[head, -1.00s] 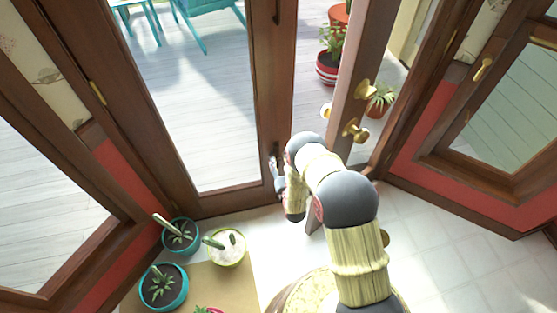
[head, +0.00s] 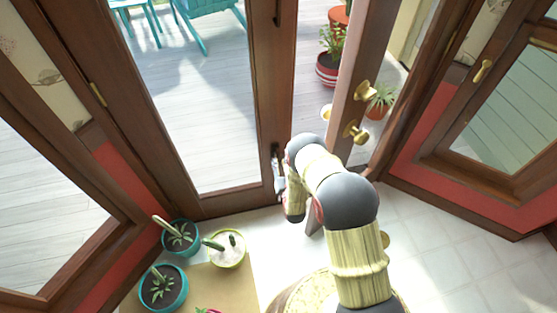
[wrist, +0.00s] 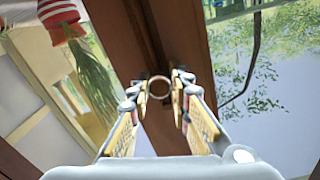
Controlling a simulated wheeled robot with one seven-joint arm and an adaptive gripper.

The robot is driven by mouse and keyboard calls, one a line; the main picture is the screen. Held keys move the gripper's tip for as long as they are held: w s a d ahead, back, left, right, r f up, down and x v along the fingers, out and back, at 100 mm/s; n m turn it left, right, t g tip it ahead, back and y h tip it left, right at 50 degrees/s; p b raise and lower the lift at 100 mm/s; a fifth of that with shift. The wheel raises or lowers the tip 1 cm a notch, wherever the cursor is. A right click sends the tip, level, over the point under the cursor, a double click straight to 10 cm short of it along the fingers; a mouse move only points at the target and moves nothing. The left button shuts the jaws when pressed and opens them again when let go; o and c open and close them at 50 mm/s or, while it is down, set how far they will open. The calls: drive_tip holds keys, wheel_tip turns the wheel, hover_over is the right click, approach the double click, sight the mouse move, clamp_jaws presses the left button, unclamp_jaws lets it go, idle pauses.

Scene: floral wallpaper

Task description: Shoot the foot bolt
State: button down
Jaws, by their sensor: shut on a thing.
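The foot bolt (head: 275,150) is a small dark fitting low on the inner edge stile of the left glazed door (head: 235,192). In the wrist view, a brass-coloured ring (wrist: 159,78) stands against the brown wooden stile (wrist: 185,40), between my fingertips. My gripper (head: 279,182) is at the foot bolt, low on the door, and the arm hides part of this area in the head view. In the wrist view my gripper (wrist: 161,92) has its two fingers closed in on the ring, one on each side. The rest of the bolt's rod cannot be made out.
The right door (head: 352,95) stands open, with brass knobs (head: 357,131) on it. Red-panelled side windows flank the doorway. Tiled floor (head: 425,235) is clear at the right.

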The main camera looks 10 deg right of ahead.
idle(0.4)
drive_tip(key=shift+s+f, duration=0.1)
drive_tip(key=shift+f, duration=2.1)
drive_tip(key=c, duration=1.7)
unclamp_jaws()
drive_tip(key=shift+o, duration=0.2)
drive_tip(key=s, duration=1.2)
